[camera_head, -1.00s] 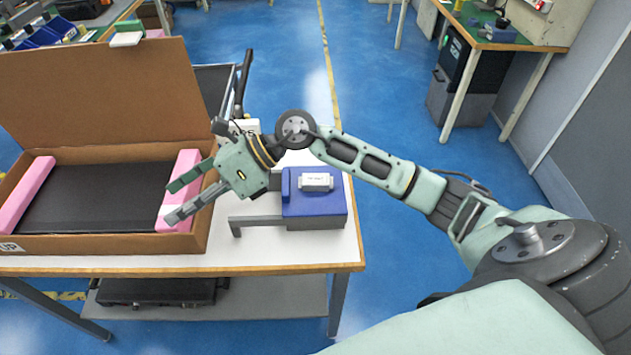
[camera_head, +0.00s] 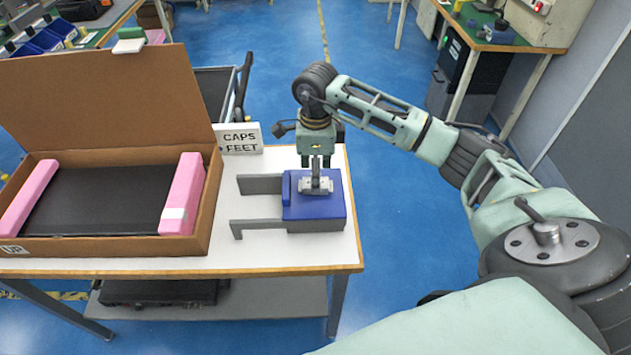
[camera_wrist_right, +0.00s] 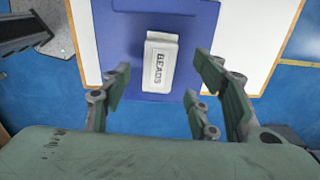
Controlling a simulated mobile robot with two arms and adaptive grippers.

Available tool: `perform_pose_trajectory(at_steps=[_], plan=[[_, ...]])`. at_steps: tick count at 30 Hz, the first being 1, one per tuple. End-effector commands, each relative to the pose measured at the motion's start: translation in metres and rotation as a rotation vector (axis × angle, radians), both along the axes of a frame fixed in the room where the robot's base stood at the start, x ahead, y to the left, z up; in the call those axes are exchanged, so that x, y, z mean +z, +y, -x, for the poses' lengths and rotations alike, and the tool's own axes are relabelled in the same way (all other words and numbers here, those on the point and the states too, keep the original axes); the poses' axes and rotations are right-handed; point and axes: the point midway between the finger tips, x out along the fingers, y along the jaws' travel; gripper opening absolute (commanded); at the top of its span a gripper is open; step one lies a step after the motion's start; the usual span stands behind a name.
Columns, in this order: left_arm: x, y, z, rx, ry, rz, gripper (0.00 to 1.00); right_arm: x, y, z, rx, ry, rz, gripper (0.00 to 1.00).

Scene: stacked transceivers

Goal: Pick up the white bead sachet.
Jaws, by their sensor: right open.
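The white bead sachet (camera_wrist_right: 160,64) lies on a blue block (camera_wrist_right: 118,25), its label reading BEADS in the right wrist view. In the head view the sachet (camera_head: 327,185) shows only partly, behind my fingers, on top of the blue block (camera_head: 318,211). My right gripper (camera_head: 316,182) points straight down over the sachet, fingers apart. In the right wrist view my gripper (camera_wrist_right: 166,85) is open, with fingers on both sides of the sachet and nothing held. I cannot tell whether the fingers touch it. My left gripper is not in view.
Grey bars (camera_head: 258,225) extend left from the blue block on the white table (camera_head: 240,255). An open cardboard box (camera_head: 110,245) with pink foam and a dark flat device stands at left. A CAPS FEET sign (camera_head: 240,138) stands behind the block.

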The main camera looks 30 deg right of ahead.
Motion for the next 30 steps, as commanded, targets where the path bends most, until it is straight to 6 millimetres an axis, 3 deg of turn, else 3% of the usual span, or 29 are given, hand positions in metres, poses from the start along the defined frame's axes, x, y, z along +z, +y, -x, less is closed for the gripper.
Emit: perform_pose_trajectory(at_steps=[1, 6, 14, 30], plan=[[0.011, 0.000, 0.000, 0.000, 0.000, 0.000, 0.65, -0.005, 0.002, 0.002, 0.001, 0.007, -0.001, 0.55], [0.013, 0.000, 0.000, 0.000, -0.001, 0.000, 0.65, -0.026, 0.002, 0.001, 0.000, 0.002, -0.002, 0.55], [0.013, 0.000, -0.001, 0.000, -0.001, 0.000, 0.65, -0.029, 0.001, 0.001, 0.001, -0.001, -0.001, 0.55], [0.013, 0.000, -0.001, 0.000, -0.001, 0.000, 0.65, -0.029, 0.001, 0.001, 0.001, -0.001, -0.001, 0.10]])
